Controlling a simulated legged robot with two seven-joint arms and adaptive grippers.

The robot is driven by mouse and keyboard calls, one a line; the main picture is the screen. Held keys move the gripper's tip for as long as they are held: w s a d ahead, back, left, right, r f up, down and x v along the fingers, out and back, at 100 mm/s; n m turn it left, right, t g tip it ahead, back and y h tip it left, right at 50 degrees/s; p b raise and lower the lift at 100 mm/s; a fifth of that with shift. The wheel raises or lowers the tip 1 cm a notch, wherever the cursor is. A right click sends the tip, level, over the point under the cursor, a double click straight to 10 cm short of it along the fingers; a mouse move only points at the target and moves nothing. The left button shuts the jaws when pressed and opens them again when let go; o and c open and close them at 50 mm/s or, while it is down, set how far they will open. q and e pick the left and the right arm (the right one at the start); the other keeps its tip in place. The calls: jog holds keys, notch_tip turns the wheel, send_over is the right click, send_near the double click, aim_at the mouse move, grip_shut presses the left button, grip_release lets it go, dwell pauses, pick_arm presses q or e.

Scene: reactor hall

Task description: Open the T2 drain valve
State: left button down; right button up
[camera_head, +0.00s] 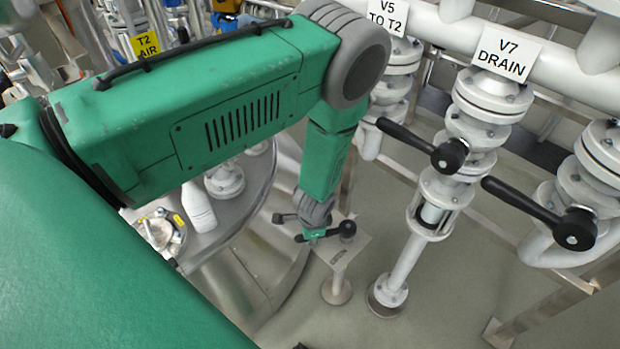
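A small black lever handle (335,231) sits low beside a rounded metal tank, above a small metal plate (344,256) with lettering too small to read. No T2 drain label is legible, so I cannot confirm this is that valve. My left arm comes in from the left and bends down to it. My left gripper (313,225) is at the lever's left end and overlaps it in view. Whether its fingers touch or close on the lever is too small to tell. My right gripper is not in view.
Pipes with black lever valves stand at the right; the V7 DRAIN sign (505,54) and V5 TO T2 sign (387,16) hang above. A yellow T2 AIR sign (146,44) is at upper left. A white bottle (198,207) stands on the tank top (232,217). Bare floor lies below.

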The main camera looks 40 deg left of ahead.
pick_arm(q)
jog(key=shift+d, duration=0.15)
jog(key=c, duration=1.4)
grip_release()
jog(key=shift+r, duration=0.1)
notch_tip(320, 180, up, 12)
jog(key=s+d, duration=0.1)
jog(key=shift+s+d+f, duration=0.25)
